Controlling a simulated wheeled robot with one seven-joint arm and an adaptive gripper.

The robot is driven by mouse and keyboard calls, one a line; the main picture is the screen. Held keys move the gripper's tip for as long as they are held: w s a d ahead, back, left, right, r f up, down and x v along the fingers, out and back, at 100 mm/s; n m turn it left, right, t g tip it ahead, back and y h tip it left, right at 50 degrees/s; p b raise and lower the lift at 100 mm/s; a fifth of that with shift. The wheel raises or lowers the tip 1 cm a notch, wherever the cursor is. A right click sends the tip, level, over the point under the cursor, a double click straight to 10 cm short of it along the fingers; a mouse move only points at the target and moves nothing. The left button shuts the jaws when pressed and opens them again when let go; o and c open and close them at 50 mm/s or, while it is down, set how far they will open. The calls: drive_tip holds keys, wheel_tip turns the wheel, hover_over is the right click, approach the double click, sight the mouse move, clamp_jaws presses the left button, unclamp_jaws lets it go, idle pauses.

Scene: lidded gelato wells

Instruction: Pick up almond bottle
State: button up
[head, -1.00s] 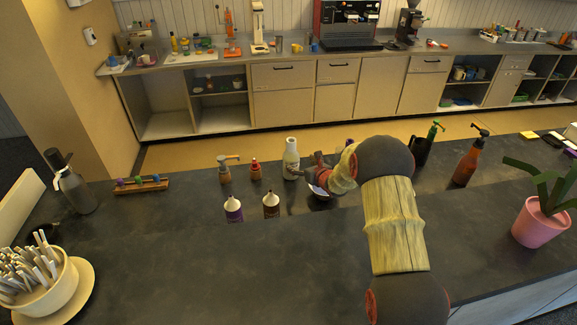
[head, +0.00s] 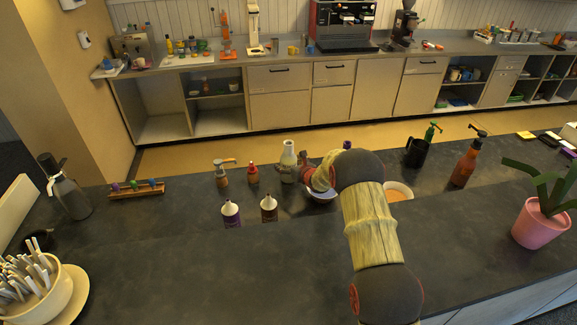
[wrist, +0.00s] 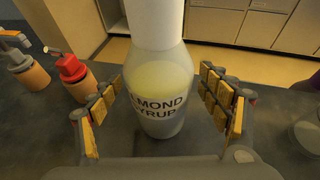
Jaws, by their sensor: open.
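The almond bottle (wrist: 158,95) stands upright on the dark counter, with a pale body, a white neck and the label "ALMOND SYRUP" in the wrist view. It also shows in the head view (head: 289,158), towards the back of the near counter. My gripper (wrist: 165,108) is open, with one yellow-padded finger on each side of the bottle. Gaps show between the fingers and the bottle. In the head view my gripper (head: 290,175) is at the bottle's lower part, partly covering it.
A red-topped bottle (wrist: 75,78) stands close to the left finger, with a pump bottle (wrist: 25,68) beyond it.

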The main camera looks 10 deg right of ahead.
drive_tip(key=shift+w+a+f, duration=0.1)
drive_tip(key=shift+w+f, duration=0.05)
drive_tip(key=shift+w, duration=0.1)
drive_tip(key=shift+c, duration=0.6)
drive_tip(key=c, duration=1.7)
drive_tip(key=shift+w+r, duration=0.1)
drive_tip(key=shift+r, duration=0.1)
drive_tip(key=shift+c, duration=0.2)
